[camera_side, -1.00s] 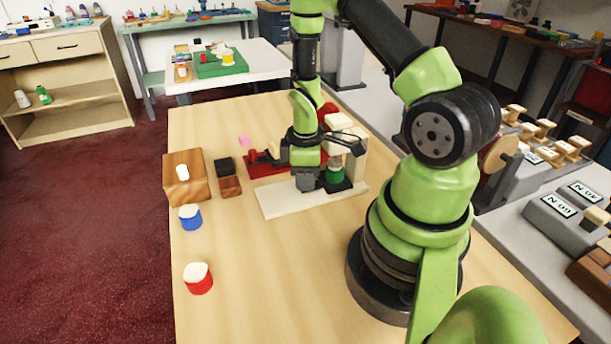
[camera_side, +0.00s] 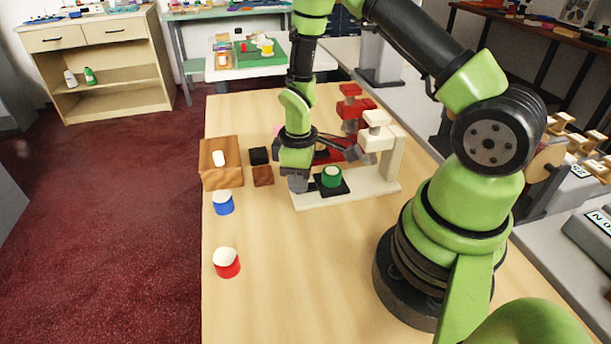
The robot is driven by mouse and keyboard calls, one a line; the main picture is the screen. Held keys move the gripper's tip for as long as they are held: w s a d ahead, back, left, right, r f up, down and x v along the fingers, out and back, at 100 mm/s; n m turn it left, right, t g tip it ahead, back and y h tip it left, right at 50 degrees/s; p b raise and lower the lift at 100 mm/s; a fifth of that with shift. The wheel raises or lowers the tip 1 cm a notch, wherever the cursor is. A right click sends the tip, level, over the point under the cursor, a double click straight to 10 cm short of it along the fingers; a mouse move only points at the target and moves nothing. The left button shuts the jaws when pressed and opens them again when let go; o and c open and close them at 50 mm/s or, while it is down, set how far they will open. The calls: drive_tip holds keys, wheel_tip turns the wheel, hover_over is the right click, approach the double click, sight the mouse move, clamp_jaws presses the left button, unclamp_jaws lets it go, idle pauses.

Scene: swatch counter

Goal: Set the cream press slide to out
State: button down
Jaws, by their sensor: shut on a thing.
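The cream press (camera_side: 391,155) stands on the table with a long cream base and a raised head (camera_side: 376,132) at its right end. Its black slide (camera_side: 334,190) lies on the base, left of the head and clear of it. My gripper (camera_side: 298,184) points down over the base's left end, at the slide's left side. It is shut on the slide's grip, which the fingers hide.
A red press (camera_side: 350,108) stands just behind, partly hidden by my arm. A wooden block with a white piece (camera_side: 221,165), small black and brown blocks (camera_side: 260,164), a blue-white pot (camera_side: 222,203) and a red-white pot (camera_side: 226,263) stand at left. The table's front is clear.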

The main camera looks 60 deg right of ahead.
drive_tip(key=c, duration=1)
unclamp_jaws()
drive_tip(key=shift+w+a, duration=0.15)
wheel_tip(320, 180, up, 10)
drive_tip(key=s+a+r+m+t, duration=0.2)
drive_tip(key=r, duration=0.5)
drive_tip(key=s+a+r+m+t, duration=0.2)
drive_tip(key=a+r, duration=0.1)
drive_tip(key=r, duration=0.3)
drive_tip(key=s+a+r+m+t+y, duration=0.2)
drive_tip(key=s+r, duration=0.4)
drive_tip(key=s, duration=0.3)
drive_tip(key=shift+s+a+m+t, duration=0.35)
drive_tip(key=shift+a+m+t, duration=0.25)
drive_tip(key=shift+a+m, duration=0.45)
